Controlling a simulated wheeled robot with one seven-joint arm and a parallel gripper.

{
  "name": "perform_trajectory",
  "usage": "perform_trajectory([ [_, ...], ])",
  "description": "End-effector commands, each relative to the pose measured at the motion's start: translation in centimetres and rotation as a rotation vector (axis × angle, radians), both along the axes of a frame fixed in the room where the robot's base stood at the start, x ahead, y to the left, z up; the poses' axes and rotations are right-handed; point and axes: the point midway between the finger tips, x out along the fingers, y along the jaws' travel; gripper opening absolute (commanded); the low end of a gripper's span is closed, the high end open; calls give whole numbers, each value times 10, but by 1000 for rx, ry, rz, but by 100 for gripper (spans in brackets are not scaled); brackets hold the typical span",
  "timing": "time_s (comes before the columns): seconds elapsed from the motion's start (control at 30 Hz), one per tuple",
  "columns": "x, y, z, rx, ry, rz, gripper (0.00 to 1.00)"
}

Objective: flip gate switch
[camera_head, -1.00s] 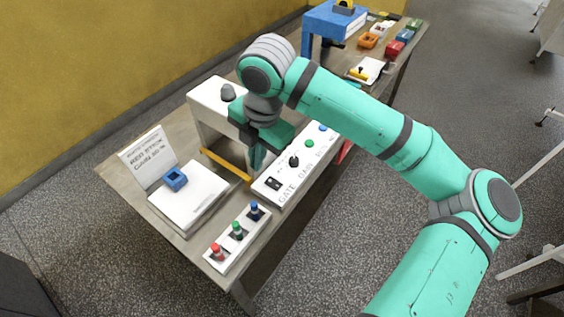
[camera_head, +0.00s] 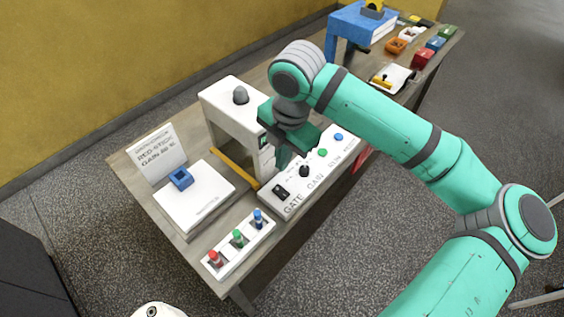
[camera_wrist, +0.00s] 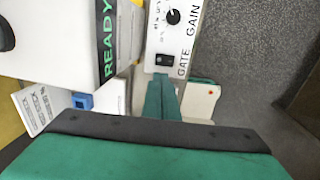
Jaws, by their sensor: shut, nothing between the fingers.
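The gate switch (camera_head: 281,192) is a small black rocker on the white control panel (camera_head: 270,201), beside the printed word GATE. It also shows in the wrist view (camera_wrist: 163,60), just beyond my fingertips. My gripper (camera_head: 281,165) is shut and empty, pointing down above the panel near the switch and the black GAIN knob (camera_head: 304,171). In the wrist view the green fingers (camera_wrist: 162,80) lie together, with their tips close to the switch. I cannot tell whether they touch the panel. Which way the rocker is tipped is too small to tell.
A white machine (camera_head: 232,100) with a grey dome and a READY display (camera_wrist: 109,45) stands beside the panel. A yellow bar (camera_head: 236,168), a white plate with a blue block (camera_head: 181,178), and a rack of coloured sticks (camera_head: 238,240) are nearby. Open floor lies right.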

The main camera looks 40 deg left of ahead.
Motion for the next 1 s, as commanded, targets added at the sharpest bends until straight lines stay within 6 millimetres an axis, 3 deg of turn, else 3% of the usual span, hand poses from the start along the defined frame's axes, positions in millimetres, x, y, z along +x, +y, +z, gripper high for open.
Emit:
perform_trajectory([
  [0.5, 0, 11, -92, -1, 1, 0, 0],
  [0.7, 1, 14, -111, 0, 0, 0, 0],
  [1.0, 1, 14, -116, 1, 1, 0, 0],
])
